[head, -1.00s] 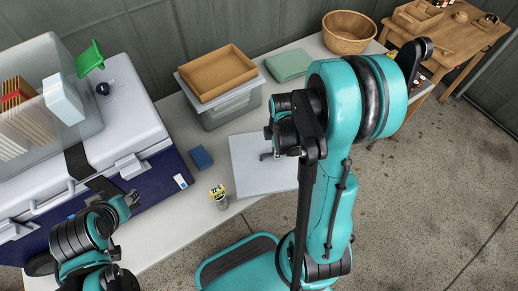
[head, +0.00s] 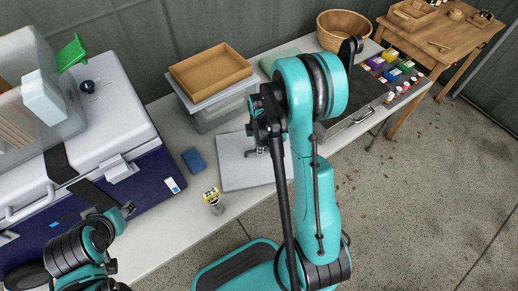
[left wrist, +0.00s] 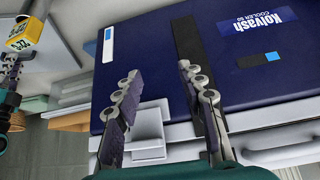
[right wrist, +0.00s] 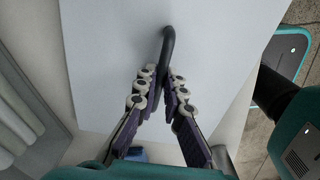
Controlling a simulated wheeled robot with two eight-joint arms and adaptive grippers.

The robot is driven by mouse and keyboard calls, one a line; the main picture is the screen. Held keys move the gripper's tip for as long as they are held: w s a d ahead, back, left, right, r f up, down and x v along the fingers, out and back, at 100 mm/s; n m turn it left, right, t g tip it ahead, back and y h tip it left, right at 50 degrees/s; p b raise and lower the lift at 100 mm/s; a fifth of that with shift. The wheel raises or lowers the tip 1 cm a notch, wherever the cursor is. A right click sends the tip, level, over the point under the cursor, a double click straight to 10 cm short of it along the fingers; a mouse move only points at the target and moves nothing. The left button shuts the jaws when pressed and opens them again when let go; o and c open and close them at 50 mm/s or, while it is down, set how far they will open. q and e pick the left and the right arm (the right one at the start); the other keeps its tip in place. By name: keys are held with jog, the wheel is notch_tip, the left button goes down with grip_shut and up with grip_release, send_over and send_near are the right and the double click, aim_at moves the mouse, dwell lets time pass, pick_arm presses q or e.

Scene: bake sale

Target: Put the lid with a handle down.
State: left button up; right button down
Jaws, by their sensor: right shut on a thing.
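The lid is a flat pale grey panel (head: 238,175) with a dark bar handle, at the middle of the white table. In the right wrist view the lid (right wrist: 105,60) fills much of the picture and its handle (right wrist: 168,45) runs between my fingers. My right gripper (right wrist: 163,78) is shut on the handle; in the head view my arm partly covers it. I cannot tell whether the lid touches the table. My left gripper (left wrist: 157,75) is open and empty in front of the blue cooler (left wrist: 250,75).
Left of the lid are a blue block (head: 193,160) and a yellow-labelled jar (head: 213,202). Behind it is a brown tray (head: 210,72) on a grey bin. To the right are an open dark case (head: 350,118), colourful small boxes (head: 392,73) and a basket (head: 343,28).

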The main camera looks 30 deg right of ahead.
jog(key=shift+f, duration=0.15)
jog(key=c, duration=1.6)
grip_release()
